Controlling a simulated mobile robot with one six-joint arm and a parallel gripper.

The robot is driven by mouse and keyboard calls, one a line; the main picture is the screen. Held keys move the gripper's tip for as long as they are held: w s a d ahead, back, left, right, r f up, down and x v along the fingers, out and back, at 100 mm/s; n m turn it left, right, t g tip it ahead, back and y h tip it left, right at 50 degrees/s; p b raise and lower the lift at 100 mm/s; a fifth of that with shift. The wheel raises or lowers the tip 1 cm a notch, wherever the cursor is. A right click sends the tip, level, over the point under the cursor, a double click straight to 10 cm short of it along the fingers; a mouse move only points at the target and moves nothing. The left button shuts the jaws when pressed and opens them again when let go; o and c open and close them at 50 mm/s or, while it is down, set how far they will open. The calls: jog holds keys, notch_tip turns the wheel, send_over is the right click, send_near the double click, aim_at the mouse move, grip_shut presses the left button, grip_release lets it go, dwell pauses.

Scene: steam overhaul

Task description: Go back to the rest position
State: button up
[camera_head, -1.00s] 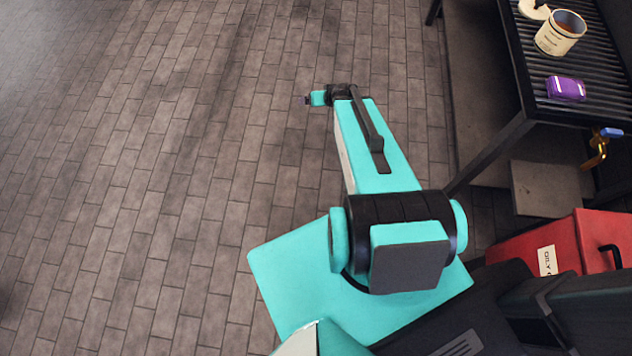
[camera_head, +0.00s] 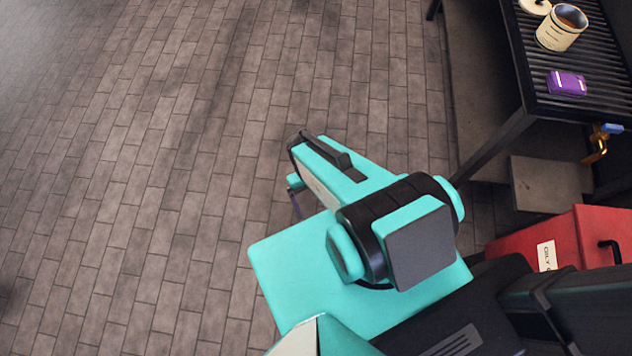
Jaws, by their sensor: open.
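My teal and black arm is folded over my own teal base in the lower middle of the view. The end of the arm points left and down, and my gripper (camera_head: 295,204) shows only as a thin dark purple piece below a small teal part. It hangs beside the arm, over the brick floor, with nothing seen in it. Most of the gripper is hidden behind the arm link.
A black slatted table (camera_head: 522,75) stands at the upper right with a cream tin (camera_head: 556,40) and a purple box (camera_head: 567,83) on it. A brass valve with a blue handle (camera_head: 598,146) and a red bin (camera_head: 515,245) are at the right. The grey floor (camera_head: 130,150) at left is clear.

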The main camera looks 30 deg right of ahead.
jog(key=shift+w+r+p, duration=0.1)
jog(key=shift+r+p, duration=1.5)
jog(key=shift+p, duration=0.05)
